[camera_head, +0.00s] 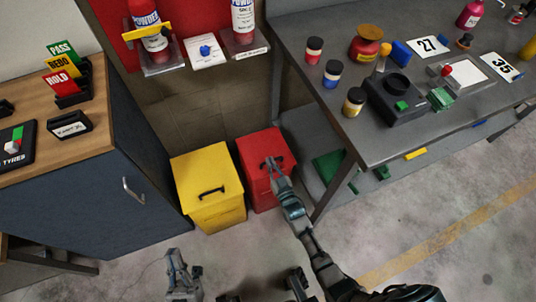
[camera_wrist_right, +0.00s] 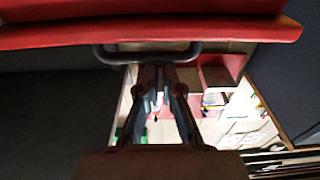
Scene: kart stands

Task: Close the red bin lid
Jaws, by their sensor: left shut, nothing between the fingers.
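The red bin (camera_head: 263,192) stands on the floor beside a yellow bin. Its red lid (camera_head: 253,145) looks roughly flat on top; I cannot tell whether a small gap remains. My right gripper (camera_head: 272,167) is at the lid's dark handle (camera_head: 282,159). In the right wrist view, the lid (camera_wrist_right: 150,35) fills the top and the handle (camera_wrist_right: 185,55) crosses at the tips of my right gripper (camera_wrist_right: 154,70). Whether those fingers are closed on the handle is unclear.
The yellow bin (camera_head: 208,175) touches or nearly touches the red one. A blue cabinet (camera_head: 120,170) stands left. A grey table (camera_head: 345,130) with jars and tools stands right, its leg close to my right arm. The floor in front is open.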

